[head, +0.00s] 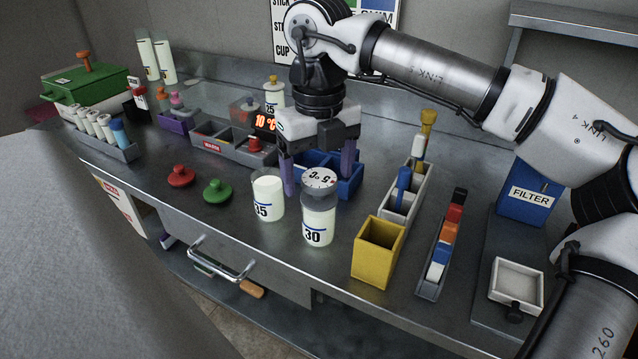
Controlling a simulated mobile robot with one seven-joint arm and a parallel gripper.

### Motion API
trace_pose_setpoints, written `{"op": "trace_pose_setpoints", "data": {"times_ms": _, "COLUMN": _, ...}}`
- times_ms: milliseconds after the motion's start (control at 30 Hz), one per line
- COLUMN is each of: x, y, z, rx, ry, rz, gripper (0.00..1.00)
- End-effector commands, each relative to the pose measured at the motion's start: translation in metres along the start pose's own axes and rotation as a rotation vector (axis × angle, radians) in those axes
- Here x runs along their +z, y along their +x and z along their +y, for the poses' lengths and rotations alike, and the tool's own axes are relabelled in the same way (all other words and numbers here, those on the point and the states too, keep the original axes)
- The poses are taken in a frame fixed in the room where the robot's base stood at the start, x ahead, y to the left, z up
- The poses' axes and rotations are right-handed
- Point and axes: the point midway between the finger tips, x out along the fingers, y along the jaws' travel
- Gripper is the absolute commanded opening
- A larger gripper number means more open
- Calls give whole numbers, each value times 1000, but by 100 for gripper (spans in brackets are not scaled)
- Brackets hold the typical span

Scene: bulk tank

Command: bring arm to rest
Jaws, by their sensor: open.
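My gripper (319,168) points down over the middle of the steel counter, its two purple fingers spread apart with nothing seen between them. It hangs just behind two jars. The jar marked 35 (268,198) holds pale liquid and stands upright without a lid. The jar marked 30 (318,222) stands to its right with a grey dial-topped cap (319,179) marked with numbers. The right finger is close behind the cap; I cannot tell whether they touch. My arm reaches in from the right side, bent above the counter.
A blue divided bin (350,181) sits behind the gripper. A yellow box (378,250), a grey rack (408,190) and a narrow block holder (440,250) stand to the right. Red (180,176) and green (217,191) knobbed lids lie left. The front left counter is mostly clear.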

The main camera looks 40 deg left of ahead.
Motion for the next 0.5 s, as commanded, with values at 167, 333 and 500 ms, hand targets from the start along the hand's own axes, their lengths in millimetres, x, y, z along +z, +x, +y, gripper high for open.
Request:
{"op": "trace_pose_setpoints", "data": {"times_ms": 167, "x": 1, "y": -44, "z": 0, "rx": -3, "ry": 2, "rz": -3, "gripper": 80}}
{"op": "trace_pose_setpoints", "data": {"times_ms": 333, "x": 0, "y": -78, "z": 0, "rx": -2, "ry": 0, "rz": -1, "gripper": 80}}
{"op": "trace_pose_setpoints", "data": {"times_ms": 500, "x": 0, "y": -98, "z": 0, "rx": -2, "ry": 0, "rz": 0, "gripper": 80}}
